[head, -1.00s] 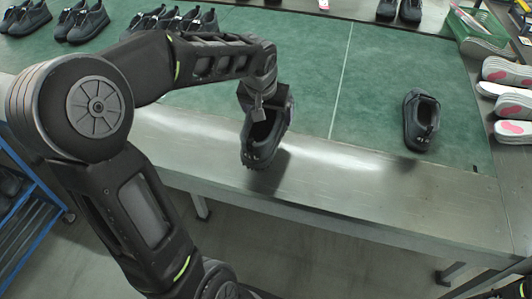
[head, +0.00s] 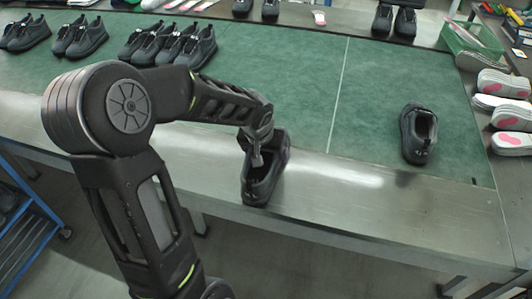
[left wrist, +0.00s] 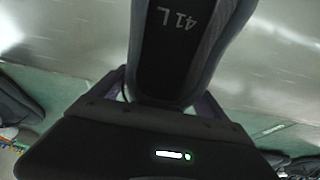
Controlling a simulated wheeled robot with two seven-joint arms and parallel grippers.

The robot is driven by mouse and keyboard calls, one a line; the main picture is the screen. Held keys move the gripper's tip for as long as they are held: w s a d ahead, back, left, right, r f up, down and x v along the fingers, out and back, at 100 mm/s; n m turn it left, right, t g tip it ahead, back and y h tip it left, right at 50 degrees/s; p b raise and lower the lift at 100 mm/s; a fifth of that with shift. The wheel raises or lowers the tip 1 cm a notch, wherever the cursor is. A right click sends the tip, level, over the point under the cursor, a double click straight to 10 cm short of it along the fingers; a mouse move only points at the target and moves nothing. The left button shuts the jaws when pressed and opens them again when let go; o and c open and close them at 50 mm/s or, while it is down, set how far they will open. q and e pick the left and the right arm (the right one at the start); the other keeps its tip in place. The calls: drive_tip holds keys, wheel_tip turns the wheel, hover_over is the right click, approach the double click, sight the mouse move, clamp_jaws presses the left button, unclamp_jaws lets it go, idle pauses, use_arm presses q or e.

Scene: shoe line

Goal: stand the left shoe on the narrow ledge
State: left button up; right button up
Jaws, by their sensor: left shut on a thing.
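The black left shoe (head: 262,182) is in my left gripper (head: 262,150), over the bare metal ledge (head: 340,190) along the table's front. My left gripper is shut on its upper end. The shoe's lower end points toward the front edge; I cannot tell whether its sole touches the metal. In the left wrist view the shoe's dark insole (left wrist: 182,50) shows the mark "41 L", and the gripper body (left wrist: 160,145) hides the part close to the jaws. The right gripper is out of view.
Another black shoe (head: 418,135) stands apart on the green mat (head: 380,90) at right. Several black shoes (head: 170,42) line the back left. A green crate (head: 470,40) and pale soles (head: 505,85) are at the right. The ledge right of the held shoe is clear.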

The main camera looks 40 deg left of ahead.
use_arm(q)
drive_tip(key=shift+f, duration=0.1)
drive_tip(key=o, duration=1.7)
drive_tip(key=shift+s+r, duration=0.1)
drive_tip(key=shift+r, duration=0.45)
drive_tip(key=v, duration=1.1)
drive_tip(key=shift+p, duration=0.3)
drive_tip(key=shift+s+d, duration=0.1)
drive_tip(key=shift+d, duration=0.05)
